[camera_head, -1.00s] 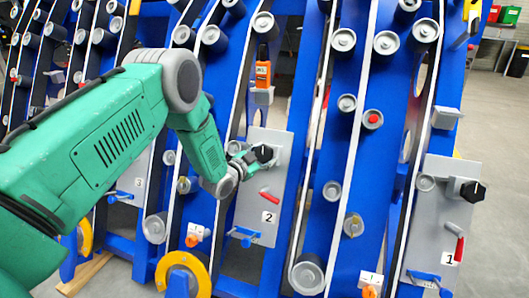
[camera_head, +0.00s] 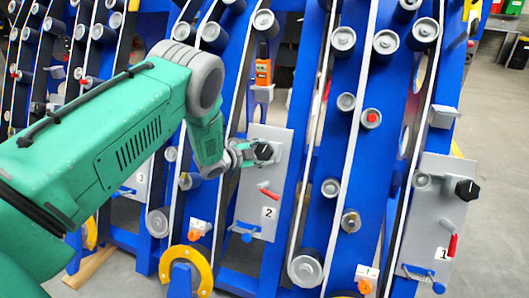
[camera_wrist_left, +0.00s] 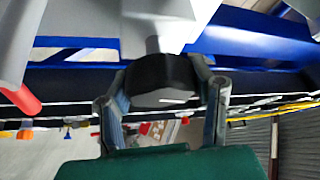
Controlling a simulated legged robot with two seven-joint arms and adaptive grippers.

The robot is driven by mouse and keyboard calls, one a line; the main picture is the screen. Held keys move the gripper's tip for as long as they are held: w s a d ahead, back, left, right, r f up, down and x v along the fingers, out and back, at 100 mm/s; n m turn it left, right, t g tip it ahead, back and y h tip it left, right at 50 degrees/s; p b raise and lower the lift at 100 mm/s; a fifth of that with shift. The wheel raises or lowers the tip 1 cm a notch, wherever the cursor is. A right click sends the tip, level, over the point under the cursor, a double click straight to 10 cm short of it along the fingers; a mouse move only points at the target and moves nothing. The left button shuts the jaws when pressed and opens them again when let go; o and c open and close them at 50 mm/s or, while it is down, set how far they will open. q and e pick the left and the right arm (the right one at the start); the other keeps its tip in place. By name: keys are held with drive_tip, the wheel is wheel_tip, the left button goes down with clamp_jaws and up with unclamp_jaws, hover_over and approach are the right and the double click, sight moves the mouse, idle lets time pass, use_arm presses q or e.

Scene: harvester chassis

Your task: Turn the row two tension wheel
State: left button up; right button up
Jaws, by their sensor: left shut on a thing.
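The row two tension wheel is a black knob (camera_head: 264,151) on the grey panel marked 2 (camera_head: 256,204). My left gripper (camera_head: 250,152) reaches it from the left, its fingers at the knob. In the left wrist view the black knob (camera_wrist_left: 163,80) sits between the two fingers of my left gripper (camera_wrist_left: 163,88), with a white line on its face. The fingers are closed around its sides. My right gripper is in neither view.
A red handle (camera_head: 268,189) and a blue lever (camera_head: 247,235) are on the same panel below the knob. Panel 1 (camera_head: 436,215), with its own black knob (camera_head: 468,190), stands to the right. Blue frames with rollers and white belts surround the panels. Grey floor shows at the right.

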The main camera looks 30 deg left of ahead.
use_arm(q)
drive_tip(key=shift+s+d+f, duration=0.1)
drive_tip(key=shift+f, duration=0.05)
drive_tip(key=o, duration=1.2)
drive_tip(key=shift+s+a+r, duration=0.2)
drive_tip(key=shift+s, duration=0.15)
drive_tip(key=v, duration=1.1)
drive_tip(key=shift+d, duration=0.1)
drive_tip(key=shift+f, duration=0.1)
